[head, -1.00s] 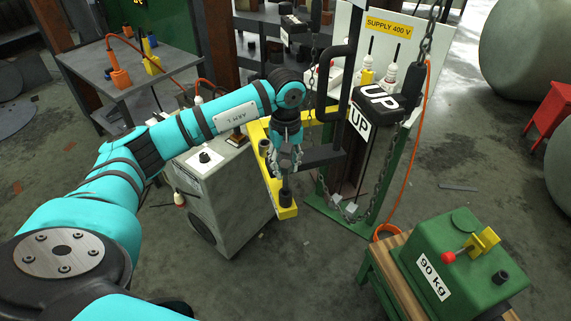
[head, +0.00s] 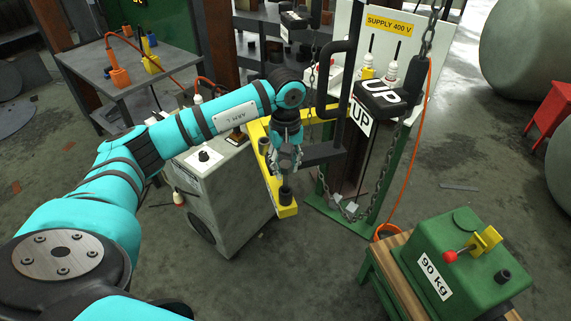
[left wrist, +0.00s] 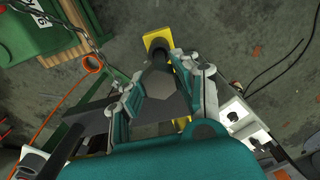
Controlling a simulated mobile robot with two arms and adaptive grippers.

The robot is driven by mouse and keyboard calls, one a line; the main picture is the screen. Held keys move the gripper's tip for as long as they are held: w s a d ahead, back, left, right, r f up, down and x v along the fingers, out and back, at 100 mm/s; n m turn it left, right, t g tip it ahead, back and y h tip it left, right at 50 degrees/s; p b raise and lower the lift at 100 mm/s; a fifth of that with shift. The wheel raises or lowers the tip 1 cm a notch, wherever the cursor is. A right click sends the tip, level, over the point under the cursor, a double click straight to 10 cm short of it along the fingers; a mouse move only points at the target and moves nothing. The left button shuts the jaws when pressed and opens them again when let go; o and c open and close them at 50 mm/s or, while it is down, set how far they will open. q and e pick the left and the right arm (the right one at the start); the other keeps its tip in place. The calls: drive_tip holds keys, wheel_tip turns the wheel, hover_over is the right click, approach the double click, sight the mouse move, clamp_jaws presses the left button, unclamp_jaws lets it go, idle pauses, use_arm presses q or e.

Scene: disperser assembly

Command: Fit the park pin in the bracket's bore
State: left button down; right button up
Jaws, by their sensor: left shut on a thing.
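My left gripper (head: 288,160) is shut on a dark grey bar piece (head: 322,154), which runs right to a tall black loop handle (head: 329,105). In the left wrist view the gripper's fingers (left wrist: 160,88) stand on both sides of this dark piece. The yellow bracket (head: 287,212) lies under the gripper; its end also shows in the left wrist view (left wrist: 155,32). A short dark cylinder (head: 285,195) stands upright at the bracket's near end, below the gripper. I cannot tell whether it is the park pin or part of the bore. The bore's inside is hidden. My right gripper is not in view.
A black block marked UP (head: 388,96) hangs by a chain (head: 428,45) right of the handle. A green 90 kg block (head: 455,265) is at front right. Open floor lies at the front middle.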

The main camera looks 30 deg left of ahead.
sight(285, 190)
use_arm(q)
drive_tip(key=shift+f+b, duration=1.85)
drive_tip(key=shift+f, duration=0.4)
drive_tip(key=c, duration=0.9)
unclamp_jaws()
wheel_tip(285, 190, up, 12)
drive_tip(key=shift+r, duration=0.1)
